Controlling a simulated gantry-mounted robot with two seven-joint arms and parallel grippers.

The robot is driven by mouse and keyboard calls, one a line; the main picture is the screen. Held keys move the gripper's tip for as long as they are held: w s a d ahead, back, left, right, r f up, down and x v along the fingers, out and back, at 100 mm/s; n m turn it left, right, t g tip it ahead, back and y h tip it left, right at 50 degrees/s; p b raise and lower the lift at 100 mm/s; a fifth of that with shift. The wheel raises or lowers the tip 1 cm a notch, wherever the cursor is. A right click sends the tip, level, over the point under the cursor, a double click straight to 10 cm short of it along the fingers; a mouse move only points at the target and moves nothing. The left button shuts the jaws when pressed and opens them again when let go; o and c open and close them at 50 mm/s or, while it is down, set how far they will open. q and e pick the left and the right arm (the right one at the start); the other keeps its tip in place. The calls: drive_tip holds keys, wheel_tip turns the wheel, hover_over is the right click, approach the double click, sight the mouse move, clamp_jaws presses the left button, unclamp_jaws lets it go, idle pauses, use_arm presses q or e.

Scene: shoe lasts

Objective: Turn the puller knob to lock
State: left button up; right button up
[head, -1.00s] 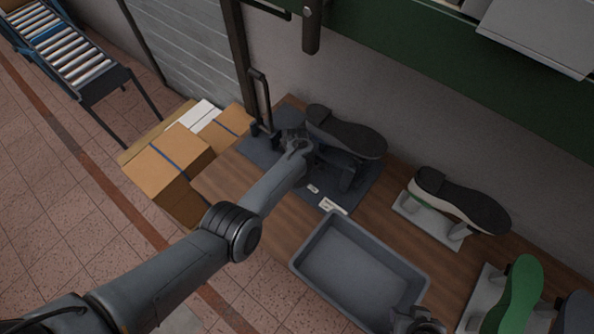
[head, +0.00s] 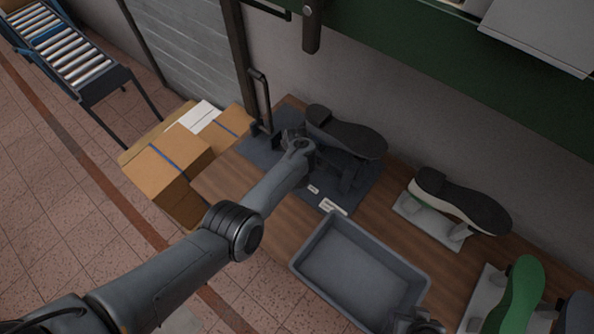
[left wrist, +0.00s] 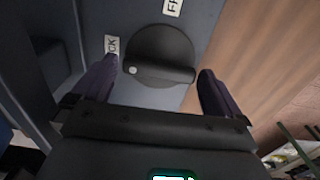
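In the left wrist view a dark round puller knob (left wrist: 160,55) with a raised grip bar sits on a grey plate. The bar lies nearly level, and a white dot is at its left end, just below a label (left wrist: 111,45) ending in "CK". Another label (left wrist: 173,6) starting with "F" is above the knob. My left gripper (left wrist: 160,78) is open, its two purple-grey fingers either side of the bar with small gaps. In the head view my left gripper (head: 297,148) is beside a dark shoe on its stand (head: 345,132); the knob is hidden there. My right gripper (head: 415,323) is at the bottom edge.
An empty grey tray (head: 360,270) stands on the wooden table (head: 385,205). A black-soled shoe (head: 460,202) and a green last (head: 523,292) stand to the right. A dark upright handle (head: 262,95) is behind my left gripper. Cardboard boxes (head: 170,165) are at left.

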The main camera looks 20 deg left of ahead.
use_arm(q)
wheel_tip(320, 180, up, 11)
drive_tip(key=p, duration=0.4)
drive_tip(key=shift+s+f+p, duration=0.1)
drive_tip(key=shift+f+p, duration=0.05)
drive_tip(key=shift+p, duration=0.15)
idle(0.4)
